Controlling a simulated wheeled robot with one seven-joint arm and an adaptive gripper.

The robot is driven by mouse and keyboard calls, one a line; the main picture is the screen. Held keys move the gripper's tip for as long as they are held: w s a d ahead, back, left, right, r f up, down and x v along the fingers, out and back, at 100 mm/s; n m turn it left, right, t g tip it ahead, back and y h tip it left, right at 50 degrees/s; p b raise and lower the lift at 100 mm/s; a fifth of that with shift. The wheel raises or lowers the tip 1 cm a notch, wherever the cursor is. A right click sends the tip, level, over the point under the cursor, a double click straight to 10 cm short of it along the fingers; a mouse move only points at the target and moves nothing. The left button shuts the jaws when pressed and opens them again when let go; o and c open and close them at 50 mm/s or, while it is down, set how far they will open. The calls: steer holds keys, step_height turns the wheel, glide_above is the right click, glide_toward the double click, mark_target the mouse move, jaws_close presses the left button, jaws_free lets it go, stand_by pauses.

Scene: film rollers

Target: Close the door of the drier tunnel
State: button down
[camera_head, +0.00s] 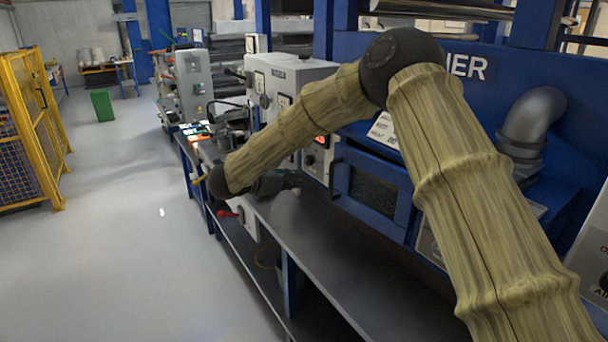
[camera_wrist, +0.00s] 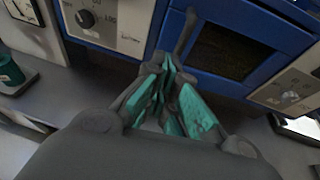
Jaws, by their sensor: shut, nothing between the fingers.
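The drier tunnel door (camera_head: 374,193) is a blue frame with a dark window, low on the front of the blue drier. It fills the upper right of the wrist view (camera_wrist: 230,52) and looks near flush with the front; I cannot tell whether it is fully closed. A dark upright handle (camera_wrist: 184,35) shows at its left edge. My gripper (camera_wrist: 168,68) is shut and empty, its teal-padded fingers pointing at the door's left edge just below the handle. I cannot tell whether they touch. In the head view my gripper (camera_head: 275,184) is partly hidden behind my arm.
A grey bench (camera_head: 310,240) runs under the drier front. A white control box (camera_head: 318,155) with knobs stands left of the door. A red-handled switch (camera_head: 228,213) is at the bench's front edge. Open floor lies left, with a yellow cage (camera_head: 40,125) beyond.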

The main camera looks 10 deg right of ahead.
mark_target(333, 171)
steer(key=r+p+x, duration=0.1)
steer(key=p+x, duration=0.4)
steer(key=x, duration=0.7)
steer(key=shift+d+p, duration=0.3)
steer(key=shift+d, duration=0.1)
steer(key=shift+w+r, duration=0.1)
steer(key=d+b, duration=0.1)
steer(key=b, duration=0.1)
steer(key=w+d+m+g+b, duration=0.1)
steer(key=b, duration=0.1)
steer(key=w+d+h+b, duration=0.1)
steer(key=b, duration=0.1)
steer(key=shift+d+m+g+b, duration=0.1)
steer(key=shift+m+g+b, duration=0.2)
steer(key=shift+g, duration=0.1)
steer(key=shift+d+r, duration=0.1)
steer(key=shift+w+d, duration=0.1)
steer(key=shift+d, duration=0.05)
steer(key=shift+b, duration=0.35)
